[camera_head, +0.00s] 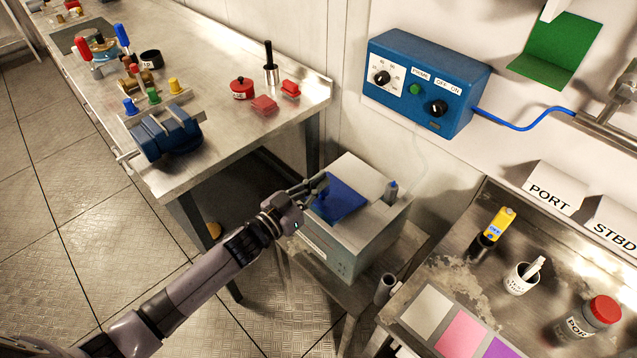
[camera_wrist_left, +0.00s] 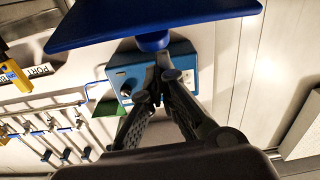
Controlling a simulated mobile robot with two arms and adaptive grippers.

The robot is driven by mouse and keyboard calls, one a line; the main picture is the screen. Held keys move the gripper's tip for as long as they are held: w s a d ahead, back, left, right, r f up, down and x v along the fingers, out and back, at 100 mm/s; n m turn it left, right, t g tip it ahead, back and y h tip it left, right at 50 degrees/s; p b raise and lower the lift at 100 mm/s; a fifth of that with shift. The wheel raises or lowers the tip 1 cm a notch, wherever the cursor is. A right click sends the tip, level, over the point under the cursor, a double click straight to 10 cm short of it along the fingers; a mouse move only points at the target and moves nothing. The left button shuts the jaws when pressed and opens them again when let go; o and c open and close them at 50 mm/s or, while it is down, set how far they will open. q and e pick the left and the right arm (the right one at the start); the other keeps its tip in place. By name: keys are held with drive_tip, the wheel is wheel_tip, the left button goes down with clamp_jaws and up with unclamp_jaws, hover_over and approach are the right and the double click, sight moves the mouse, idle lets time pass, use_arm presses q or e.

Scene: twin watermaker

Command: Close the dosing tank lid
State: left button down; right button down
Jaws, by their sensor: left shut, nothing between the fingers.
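The dosing tank (camera_head: 340,255) is a grey box on a low stand beside the metal workbench. Its blue lid (camera_head: 343,203) lies over part of the tank top, with a small blue knob on it. I cannot tell whether the lid sits fully flat. In the left wrist view the lid (camera_wrist_left: 150,20) and its knob (camera_wrist_left: 152,41) fill the top edge. My left gripper (camera_head: 318,186) is at the lid's left side by the knob, fingers together and empty. The fingertips (camera_wrist_left: 163,76) show close to the knob; contact is unclear. My right gripper is not in view.
The blue control box (camera_head: 425,85) hangs on the wall behind. A side table (camera_head: 450,270) with a yellow meter (camera_head: 500,223) and cups is at right. The workbench (camera_head: 210,85) is at left.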

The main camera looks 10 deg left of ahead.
sight(313, 204)
use_arm(q)
drive_tip(key=shift+f, duration=0.25)
drive_tip(key=shift+s+f+b, duration=0.1)
drive_tip(key=shift+f+b, duration=0.15)
drive_tip(key=shift+b, duration=0.15)
drive_tip(key=b, duration=0.2)
drive_tip(key=f+t+b, duration=0.1)
drive_tip(key=b, duration=0.1)
drive_tip(key=s+f+h+b, duration=0.1)
drive_tip(key=b, duration=0.1)
drive_tip(key=shift+a+f+t+b, duration=0.25)
drive_tip(key=shift+a+t+b, duration=0.05)
drive_tip(key=shift+a+t, duration=0.1)
drive_tip(key=shift+s+f+b, duration=0.15)
drive_tip(key=shift+f+b, duration=0.05)
drive_tip(key=shift+b, duration=0.15)
drive_tip(key=shift+s+a+f, duration=0.1)
drive_tip(key=shift+a+f, duration=0.05)
drive_tip(key=shift+f, duration=0.05)
drive_tip(key=shift+s+f, duration=0.1)
drive_tip(key=shift+s, duration=0.05)
